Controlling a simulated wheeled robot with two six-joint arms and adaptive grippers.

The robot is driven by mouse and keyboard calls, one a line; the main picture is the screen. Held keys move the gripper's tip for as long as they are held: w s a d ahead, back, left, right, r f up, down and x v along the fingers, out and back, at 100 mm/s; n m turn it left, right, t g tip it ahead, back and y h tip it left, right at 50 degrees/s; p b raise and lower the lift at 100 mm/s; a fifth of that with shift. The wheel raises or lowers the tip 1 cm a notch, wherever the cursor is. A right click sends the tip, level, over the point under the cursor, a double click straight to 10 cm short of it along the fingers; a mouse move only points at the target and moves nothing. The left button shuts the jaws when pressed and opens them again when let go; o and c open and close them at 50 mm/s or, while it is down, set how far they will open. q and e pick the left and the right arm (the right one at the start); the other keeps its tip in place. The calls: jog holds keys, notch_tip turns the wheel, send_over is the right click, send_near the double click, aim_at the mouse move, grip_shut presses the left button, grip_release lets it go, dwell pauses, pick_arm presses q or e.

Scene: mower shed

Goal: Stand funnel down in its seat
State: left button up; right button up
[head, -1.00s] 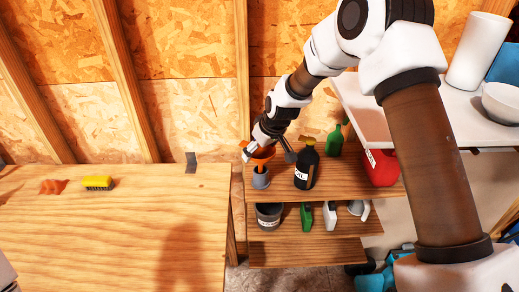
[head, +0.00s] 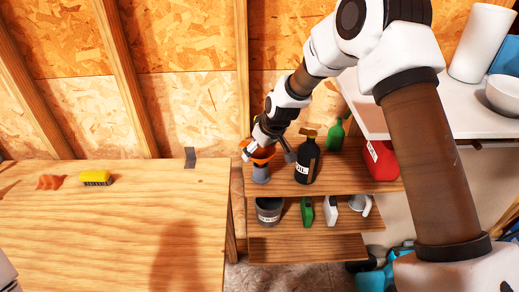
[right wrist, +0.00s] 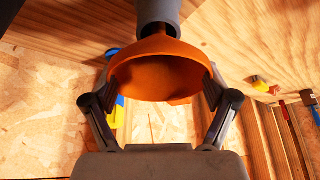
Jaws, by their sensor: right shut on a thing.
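The orange funnel (head: 263,153) is upright, wide mouth up, above the left end of the top wooden shelf. My right gripper (head: 259,148) is shut on it. The right wrist view shows the funnel (right wrist: 160,70) between the two fingers of that gripper (right wrist: 157,92), one at each side of the bowl. The grey seat (head: 260,175) stands on the shelf right under the funnel. In the right wrist view the narrow orange neck meets the seat's rim (right wrist: 158,12); the spout seems to be inside, hidden. My left gripper is out of view.
A black bottle (head: 306,163) stands close to the right of the seat, with a green bottle (head: 336,135) and red can (head: 380,160) beyond. Lower shelves hold a grey pot (head: 268,210) and small bottles. A workbench (head: 110,225) is at left.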

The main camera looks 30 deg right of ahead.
jog(key=shift+f+b, duration=0.6)
jog(key=shift+f, duration=0.2)
jog(key=o, duration=0.8)
jog(key=shift+r, duration=0.15)
jog(key=v, duration=1.1)
jog(key=shift+s+r, duration=0.2)
jog(key=shift+r, duration=0.1)
